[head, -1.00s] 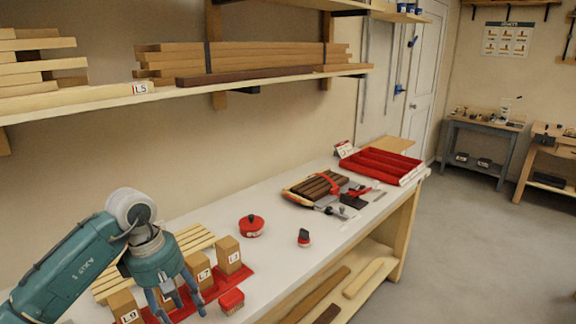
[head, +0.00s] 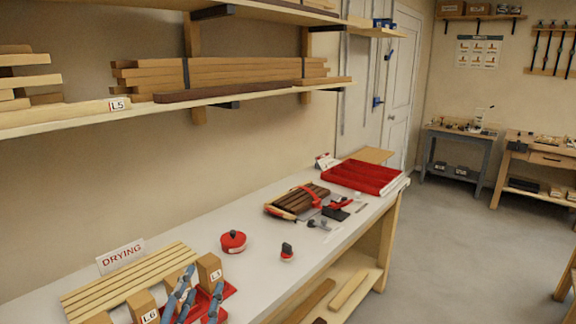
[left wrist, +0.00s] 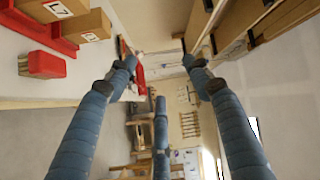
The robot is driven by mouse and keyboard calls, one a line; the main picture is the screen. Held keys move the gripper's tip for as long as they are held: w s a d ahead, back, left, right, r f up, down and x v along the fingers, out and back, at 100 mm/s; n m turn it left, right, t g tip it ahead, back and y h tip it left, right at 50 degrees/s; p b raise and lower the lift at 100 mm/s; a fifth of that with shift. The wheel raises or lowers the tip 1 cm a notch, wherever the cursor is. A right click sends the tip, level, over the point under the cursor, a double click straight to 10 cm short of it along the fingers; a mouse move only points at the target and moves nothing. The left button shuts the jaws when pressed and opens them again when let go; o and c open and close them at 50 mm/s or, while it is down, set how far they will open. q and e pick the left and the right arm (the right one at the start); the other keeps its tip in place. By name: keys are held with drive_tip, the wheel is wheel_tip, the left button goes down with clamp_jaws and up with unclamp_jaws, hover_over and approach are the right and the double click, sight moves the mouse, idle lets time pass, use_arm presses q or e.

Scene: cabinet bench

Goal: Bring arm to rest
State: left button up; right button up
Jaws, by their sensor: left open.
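My left gripper (head: 198,284) shows at the bottom edge of the head view, only its blue fingers in sight. They are in front of cardboard-brown blocks with labels, one marked L3 (head: 209,268) and one marked L6 (head: 143,307). In the left wrist view the fingers (left wrist: 160,72) are spread wide with nothing between them. The rest of the left arm is below the head view. My right gripper is in neither view.
The white bench (head: 262,262) holds a slatted drying rack (head: 130,283), a round red container (head: 233,241), a small red-and-black item (head: 287,251), tools and a red divided tray (head: 361,177). A lumber shelf (head: 180,103) runs above. Open floor (head: 460,250) is at right.

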use_arm(q)
drive_tip(key=s+a+f+n+g+y, duration=0.1)
drive_tip(key=s+a+f+n+g, duration=0.1)
drive_tip(key=s+f+n+g, duration=0.45)
drive_tip(key=s+a+f+n+g+y, duration=0.15)
drive_tip(key=s+f, duration=0.25)
drive_tip(key=f, duration=0.6)
drive_tip(key=s+d+f+n+g+h, duration=0.15)
drive_tip(key=s+f+g, duration=0.3)
drive_tip(key=s, duration=0.45)
drive_tip(key=s+f+n+g, duration=0.3)
drive_tip(key=s+f, duration=0.3)
drive_tip(key=s, duration=0.3)
drive_tip(key=s+f+g, duration=0.1)
drive_tip(key=s+f, duration=0.1)
drive_tip(key=f, duration=1.3)
drive_tip(key=s+f, duration=0.2)
drive_tip(key=f, duration=1.2)
drive_tip(key=s+a+f+g, duration=0.1)
drive_tip(key=s+a+f, duration=0.2)
drive_tip(key=s+f, duration=1.1)
drive_tip(key=shift+s+f+m+b, duration=0.25)
drive_tip(key=shift+s+m+b, duration=0.2)
drive_tip(key=shift+s, duration=0.7)
